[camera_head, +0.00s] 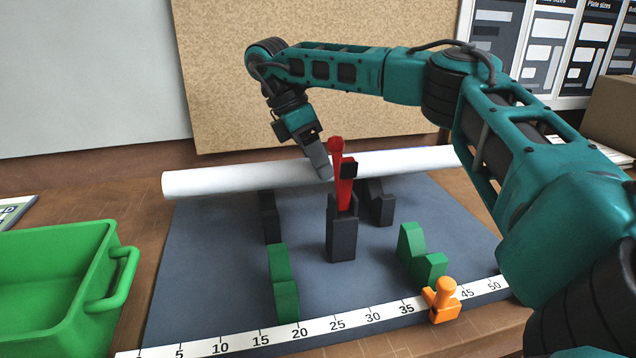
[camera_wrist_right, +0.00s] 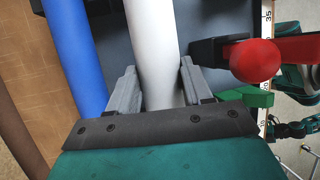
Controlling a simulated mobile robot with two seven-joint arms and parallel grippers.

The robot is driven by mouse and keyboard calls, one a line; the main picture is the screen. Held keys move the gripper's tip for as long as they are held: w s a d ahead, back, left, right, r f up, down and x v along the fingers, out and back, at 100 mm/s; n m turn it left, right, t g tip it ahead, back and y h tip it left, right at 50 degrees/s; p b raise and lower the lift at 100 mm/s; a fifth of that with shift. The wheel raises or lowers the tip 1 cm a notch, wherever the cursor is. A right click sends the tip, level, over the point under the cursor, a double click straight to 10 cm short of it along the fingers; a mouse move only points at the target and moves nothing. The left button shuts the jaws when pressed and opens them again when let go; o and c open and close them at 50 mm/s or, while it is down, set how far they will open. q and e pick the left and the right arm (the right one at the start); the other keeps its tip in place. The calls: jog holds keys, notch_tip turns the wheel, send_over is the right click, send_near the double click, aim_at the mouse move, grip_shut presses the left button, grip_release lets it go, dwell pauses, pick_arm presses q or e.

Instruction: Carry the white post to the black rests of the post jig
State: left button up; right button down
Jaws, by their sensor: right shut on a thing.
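The white post (camera_head: 235,178) lies level across the back of the blue-grey mat in the head view. My right gripper (camera_head: 322,172) is shut on the white post near its middle. In the right wrist view the post (camera_wrist_right: 152,40) runs between the two grey fingers. The post jig has two black rests, a left one (camera_head: 270,222) and a right one (camera_head: 383,208). The post passes across the tops of the rests in the head view; I cannot tell whether it touches them. My left gripper is not visible.
A red toggle handle (camera_head: 342,185) on a black block (camera_head: 341,235) stands close in front of the post. A blue post (camera_wrist_right: 75,50) lies beside the white one. Green blocks (camera_head: 282,280), an orange stop (camera_head: 443,302) and a green bin (camera_head: 50,275) are nearer.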

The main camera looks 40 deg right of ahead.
aim_at(318, 182)
jog(key=shift+f, duration=2.3)
jog(key=shift+c, duration=2.4)
grip_release()
jog(key=v, duration=1.2)
jog(key=shift+f, duration=0.1)
